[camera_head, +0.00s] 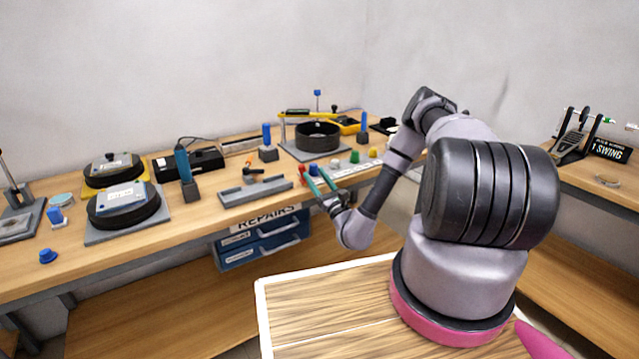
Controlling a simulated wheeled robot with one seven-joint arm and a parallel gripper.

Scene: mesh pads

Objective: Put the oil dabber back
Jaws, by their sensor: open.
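My gripper (317,177) is open at the front edge of the workbench, its teal fingers pointing toward the back. A red piece (303,172) and a green piece show right beside its fingertips. I cannot tell whether the fingers touch them. A light strip (347,169) lies to the right of the fingers, with a green cap (355,157) and a yellow cap (373,153) by it. I cannot tell which small piece is the oil dabber. Nothing clearly shows held between the fingers.
A grey tray (240,194) lies left of my gripper. A round black dish (317,131) stands on a plate behind it. Blue-handled tools stand upright in grey blocks (268,154). A blue cap (47,256) sits at far left. Blue drawers (262,246) hang below the bench edge.

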